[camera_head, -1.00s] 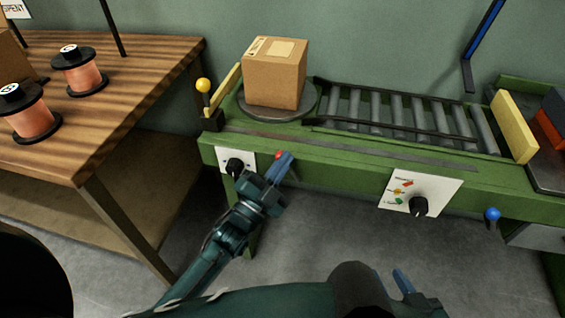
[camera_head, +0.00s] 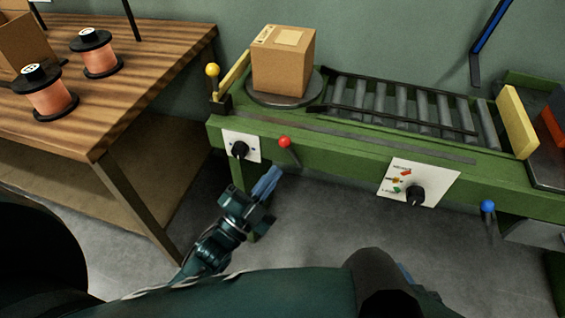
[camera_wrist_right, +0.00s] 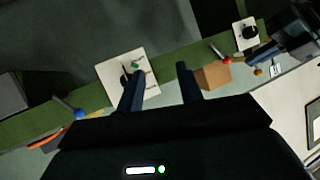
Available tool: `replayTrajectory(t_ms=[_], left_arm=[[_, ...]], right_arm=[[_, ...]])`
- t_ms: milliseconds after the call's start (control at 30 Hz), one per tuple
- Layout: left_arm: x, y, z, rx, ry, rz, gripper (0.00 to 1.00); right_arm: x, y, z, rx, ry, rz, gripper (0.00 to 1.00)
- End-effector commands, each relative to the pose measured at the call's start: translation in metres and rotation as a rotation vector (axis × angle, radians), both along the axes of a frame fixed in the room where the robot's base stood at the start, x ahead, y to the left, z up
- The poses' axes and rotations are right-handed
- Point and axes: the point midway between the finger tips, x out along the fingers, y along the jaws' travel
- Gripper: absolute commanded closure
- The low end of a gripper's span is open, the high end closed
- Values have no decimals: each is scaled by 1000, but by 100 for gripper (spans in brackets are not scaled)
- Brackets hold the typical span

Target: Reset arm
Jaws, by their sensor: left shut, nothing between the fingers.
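My left gripper (camera_head: 269,181) is shut and empty in the head view. It hangs in the air in front of the green conveyor frame, below the red-knobbed lever (camera_head: 285,142) and apart from it. My right gripper (camera_wrist_right: 158,88) shows in the right wrist view with its two dark fingers spread apart and nothing between them. In the head view it is mostly hidden behind my own arm.
A cardboard box (camera_head: 284,62) stands on the round plate of the green conveyor (camera_head: 330,143). A dial panel (camera_head: 419,183) and a blue-knobbed lever (camera_head: 488,206) are on its front. The wooden table (camera_head: 150,62) at left holds copper spools (camera_head: 100,58).

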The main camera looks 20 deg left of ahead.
Motion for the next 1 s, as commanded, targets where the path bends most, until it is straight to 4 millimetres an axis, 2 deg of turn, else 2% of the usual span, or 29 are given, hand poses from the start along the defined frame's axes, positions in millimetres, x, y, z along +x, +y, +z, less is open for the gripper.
replayTrajectory(t_ms=[133,667,767,1000], left_arm=[[-6,3,-2,0,0,0,100],[-5,2,0,-1,-1,1,100],[-5,2,14,-1,-1,0,100],[-5,2,89,-1,-1,0,100]], right_arm=[[-3,0,0,2,1,-2,64],[-4,-2,-1,-3,8,-3,64],[-4,-2,10,-13,12,-2,64],[-4,-10,46,-120,61,17,64]])
